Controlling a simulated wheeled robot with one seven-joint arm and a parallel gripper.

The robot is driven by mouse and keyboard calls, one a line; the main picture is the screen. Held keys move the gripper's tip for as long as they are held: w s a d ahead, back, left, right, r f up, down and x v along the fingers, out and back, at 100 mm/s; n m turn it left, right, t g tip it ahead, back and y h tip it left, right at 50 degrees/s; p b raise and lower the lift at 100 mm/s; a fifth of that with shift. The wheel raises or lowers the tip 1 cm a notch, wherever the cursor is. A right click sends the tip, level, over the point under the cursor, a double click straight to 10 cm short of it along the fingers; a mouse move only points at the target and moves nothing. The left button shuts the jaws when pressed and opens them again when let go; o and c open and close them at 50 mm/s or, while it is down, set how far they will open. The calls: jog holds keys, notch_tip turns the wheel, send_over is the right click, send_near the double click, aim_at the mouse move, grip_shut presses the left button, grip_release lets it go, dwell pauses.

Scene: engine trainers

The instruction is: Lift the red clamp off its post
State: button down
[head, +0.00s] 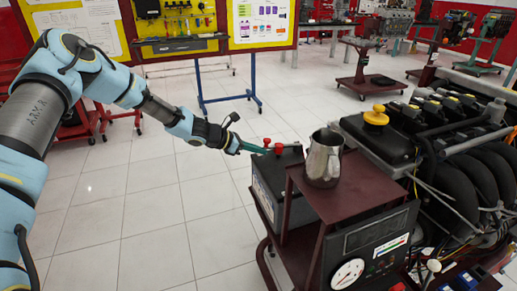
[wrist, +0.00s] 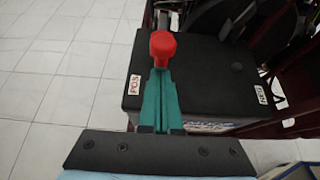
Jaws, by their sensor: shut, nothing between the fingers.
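The red clamp (wrist: 162,45) stands at the far edge of the black battery top in the wrist view, straight beyond my fingertips. In the head view the red clamp (head: 278,149) is on the battery (head: 268,185), just past the end of my gripper (head: 262,150). My gripper (wrist: 160,72) has its teal fingers together, with nothing held between them. The fingertips overlap the clamp's lower part in the wrist view; I cannot tell whether they touch it. The post under the clamp is hidden.
A metal jug (head: 323,160) stands on the dark red stand right of the battery. The engine (head: 450,140) fills the right side. Tiled floor left of the battery is clear.

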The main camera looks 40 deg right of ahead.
aim_at(267, 139)
jog(key=r+p, duration=0.1)
jog(key=r+y+p, duration=0.1)
jog(key=d+r+y+p, duration=0.1)
jog(key=r, duration=0.1)
jog(key=shift+s+t+p, duration=0.2)
jog(key=shift+t+p, duration=0.1)
jog(key=shift+t, duration=0.1)
jog(key=shift+r+p, duration=0.55)
jog(key=shift+p, duration=0.1)
jog(key=s+d+r+p, duration=0.3)
jog(key=d+r, duration=0.5)
jog(key=shift+s+r+p, duration=0.15)
jog(key=shift+r+p, duration=0.15)
jog(key=shift+p, duration=0.05)
jog(key=shift+d+r, duration=0.1)
jog(key=shift+d, duration=0.1)
notch_tip(267, 139, up, 8)
jog(key=a+p, duration=0.1)
jog(key=p, duration=0.6)
jog(key=shift+w+a, duration=0.3)
jog(key=shift+w, duration=0.1)
